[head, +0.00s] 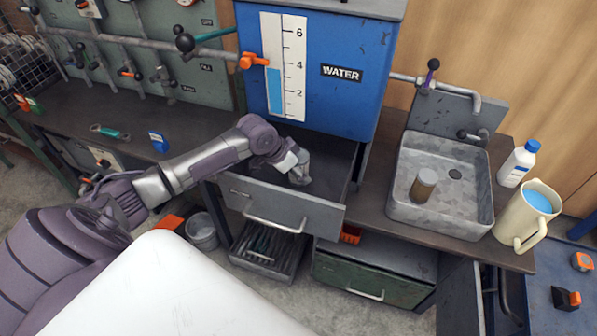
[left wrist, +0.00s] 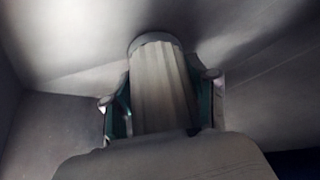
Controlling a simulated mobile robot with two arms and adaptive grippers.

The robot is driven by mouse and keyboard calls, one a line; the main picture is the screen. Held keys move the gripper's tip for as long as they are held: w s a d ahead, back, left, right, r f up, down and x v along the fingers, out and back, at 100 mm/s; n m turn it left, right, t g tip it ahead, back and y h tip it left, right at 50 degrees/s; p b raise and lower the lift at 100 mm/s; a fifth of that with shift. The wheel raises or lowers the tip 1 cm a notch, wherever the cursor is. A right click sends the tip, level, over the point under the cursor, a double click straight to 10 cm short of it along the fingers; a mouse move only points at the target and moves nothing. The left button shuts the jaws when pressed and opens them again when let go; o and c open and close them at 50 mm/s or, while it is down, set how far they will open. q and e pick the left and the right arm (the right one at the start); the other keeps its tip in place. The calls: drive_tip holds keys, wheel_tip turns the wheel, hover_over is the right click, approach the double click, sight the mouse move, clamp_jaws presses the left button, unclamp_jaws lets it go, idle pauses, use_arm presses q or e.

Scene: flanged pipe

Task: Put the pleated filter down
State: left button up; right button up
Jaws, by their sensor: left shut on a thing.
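My left gripper (head: 300,172) reaches down into the open grey drawer (head: 283,207) under the blue water tank. In the left wrist view its two green-sided fingers (left wrist: 160,92) are shut on the pale pleated filter (left wrist: 160,75), one on each side. The filter's rounded end points away from the wrist, close to the grey drawer surfaces. I cannot tell whether it touches the drawer floor. In the head view the filter is mostly hidden by the gripper and drawer. My right gripper is not in view.
The blue water tank (head: 345,95) stands just behind the drawer. A metal sink (head: 470,205) at the right holds a brownish cylinder (head: 424,185). A jug (head: 527,215) and a white bottle (head: 517,163) stand beside it. A lower drawer (head: 268,250) is also open.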

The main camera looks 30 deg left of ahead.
use_arm(q)
drive_tip(key=shift+f, duration=0.1)
drive_tip(key=o, duration=1.2)
drive_tip(key=p+v, duration=0.1)
drive_tip(key=v, duration=1.1)
